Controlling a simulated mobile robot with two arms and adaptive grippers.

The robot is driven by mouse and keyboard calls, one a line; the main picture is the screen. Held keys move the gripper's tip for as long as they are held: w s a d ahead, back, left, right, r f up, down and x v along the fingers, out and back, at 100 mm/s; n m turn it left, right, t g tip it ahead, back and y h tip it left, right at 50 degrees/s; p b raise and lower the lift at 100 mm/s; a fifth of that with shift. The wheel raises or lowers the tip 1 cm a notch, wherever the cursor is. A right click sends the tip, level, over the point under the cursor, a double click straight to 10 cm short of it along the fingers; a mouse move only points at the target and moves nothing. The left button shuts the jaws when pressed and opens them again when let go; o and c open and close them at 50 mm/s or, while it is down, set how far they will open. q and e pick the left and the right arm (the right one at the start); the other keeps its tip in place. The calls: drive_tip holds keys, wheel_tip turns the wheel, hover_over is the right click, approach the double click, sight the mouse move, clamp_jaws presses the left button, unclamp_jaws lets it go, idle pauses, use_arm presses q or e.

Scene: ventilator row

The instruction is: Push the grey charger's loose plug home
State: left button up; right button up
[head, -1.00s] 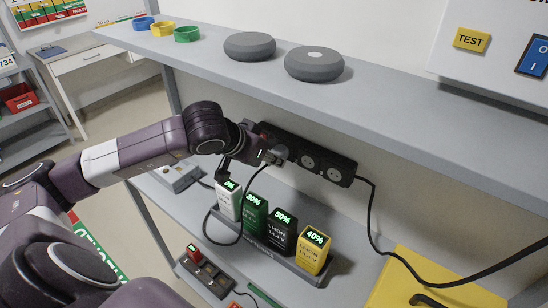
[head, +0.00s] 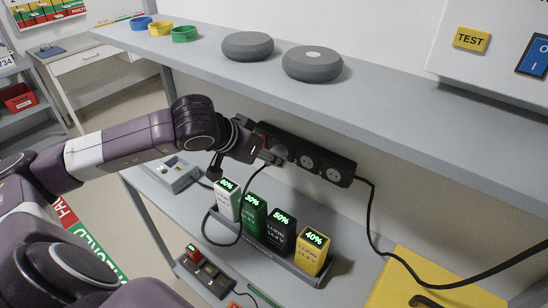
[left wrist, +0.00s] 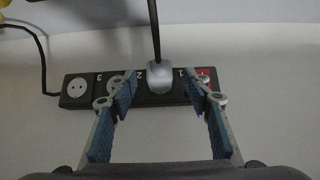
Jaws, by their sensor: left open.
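The grey plug (head: 282,153) is at a socket of the black power strip (head: 345,180) under the upper shelf. In the left wrist view the plug (left wrist: 160,77) sits between the labels 2 and 1, its cable running upward. I cannot tell whether a gap remains behind it. My left gripper (head: 268,156) is open at the strip. In the left wrist view its fingers stand either side of the plug, apart from it. The grey charger (head: 290,268) holds white, green, black and yellow batteries; the white battery's display (head: 227,185) is lit. My right gripper is not in view.
Two sockets of the strip are empty. A black cable (head: 371,225) leaves its right end. The upper shelf (head: 400,105) overhangs the strip and carries grey discs and coloured rings. A yellow case (head: 420,275) is at the lower right.

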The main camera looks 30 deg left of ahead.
use_arm(q)
drive_tip(key=v, duration=0.9)
drive_tip(key=shift+r, duration=0.2)
drive_tip(key=shift+s, duration=0.15)
